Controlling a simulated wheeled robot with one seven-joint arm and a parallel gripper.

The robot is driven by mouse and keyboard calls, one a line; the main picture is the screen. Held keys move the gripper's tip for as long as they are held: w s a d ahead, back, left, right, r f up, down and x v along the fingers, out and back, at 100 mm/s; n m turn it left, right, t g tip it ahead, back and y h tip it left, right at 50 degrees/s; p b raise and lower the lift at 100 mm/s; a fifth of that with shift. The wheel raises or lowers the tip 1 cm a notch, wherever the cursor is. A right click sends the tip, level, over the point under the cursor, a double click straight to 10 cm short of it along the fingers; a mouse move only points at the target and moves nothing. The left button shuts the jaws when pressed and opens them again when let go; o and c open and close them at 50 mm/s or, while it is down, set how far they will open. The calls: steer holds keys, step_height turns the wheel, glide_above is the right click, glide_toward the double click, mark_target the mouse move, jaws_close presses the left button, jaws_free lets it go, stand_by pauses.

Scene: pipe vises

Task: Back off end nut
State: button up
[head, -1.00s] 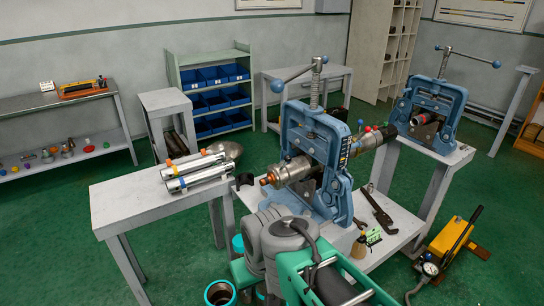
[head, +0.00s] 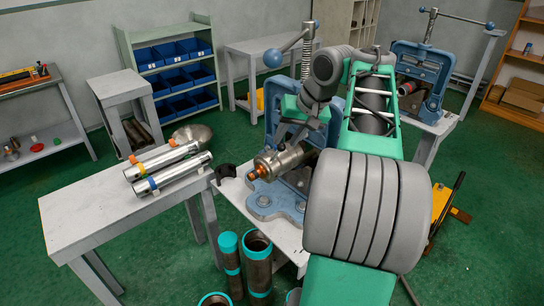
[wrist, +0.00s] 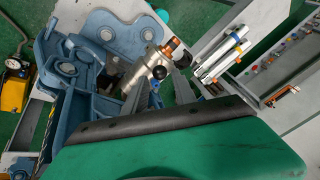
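A silvery cylinder (head: 284,158) with a copper-coloured end piece (head: 261,171) is held in the near blue vise (head: 265,203), its end pointing left. In the wrist view the cylinder (wrist: 143,66) and its copper end (wrist: 173,46) lie just beyond my fingers. I take the copper end as the nut; no other nut stands out. My gripper (head: 305,137) is above and behind the cylinder. My arm hides much of the vise.
Two silver tubes (head: 168,165) lie on the white table (head: 95,215) at left. Dark pipes with teal ends (head: 258,265) stand on the floor in front. A second blue vise (head: 428,62) is at the back right.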

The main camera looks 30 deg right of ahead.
mark_target(271, 162)
steer(key=b+x, duration=0.2)
steer(key=x, duration=0.7)
steer(key=shift+w+f, duration=0.1)
steer(key=shift+f, duration=0.1)
steer(key=shift+c, duration=0.2)
jaws_close()
stand_by(0.6)
